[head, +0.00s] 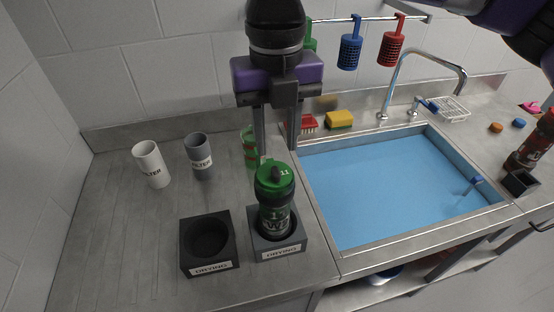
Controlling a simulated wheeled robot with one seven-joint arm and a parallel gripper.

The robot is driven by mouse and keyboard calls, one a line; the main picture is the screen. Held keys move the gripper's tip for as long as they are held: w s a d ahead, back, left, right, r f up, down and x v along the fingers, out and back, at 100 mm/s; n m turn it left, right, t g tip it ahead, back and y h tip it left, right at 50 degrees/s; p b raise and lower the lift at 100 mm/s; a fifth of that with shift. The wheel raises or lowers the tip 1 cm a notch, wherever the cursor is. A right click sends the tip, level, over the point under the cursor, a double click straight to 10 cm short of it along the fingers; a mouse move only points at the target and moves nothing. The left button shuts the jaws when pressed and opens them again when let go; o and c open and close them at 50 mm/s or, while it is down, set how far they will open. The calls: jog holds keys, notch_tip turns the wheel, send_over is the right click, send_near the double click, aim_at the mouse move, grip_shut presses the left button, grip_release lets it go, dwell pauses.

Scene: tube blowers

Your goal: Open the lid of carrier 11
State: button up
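Carrier 11 (273,213) stands upright in the right-hand dark drying holder (280,250), left of the sink. Its green lid (274,181) carries the number 11 and is on top, with a dark raised part in its middle. My gripper (278,154) points down just above and behind the lid in the picture. Its two fingers are spread apart with nothing seen between them. I cannot tell the exact gap between the fingertips and the lid.
An empty drying holder (207,245) stands left of the carrier. White (151,164) and grey (200,157) filter cups and a green item (249,147) stand behind. The blue sink (390,185) is at right. A rail (365,18) holds hanging baskets.

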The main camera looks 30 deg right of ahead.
aim_at(276, 170)
jog(key=shift+a+f+p, duration=0.1)
jog(key=shift+f+p, duration=0.45)
jog(key=shift+f, duration=2.55)
grip_shut()
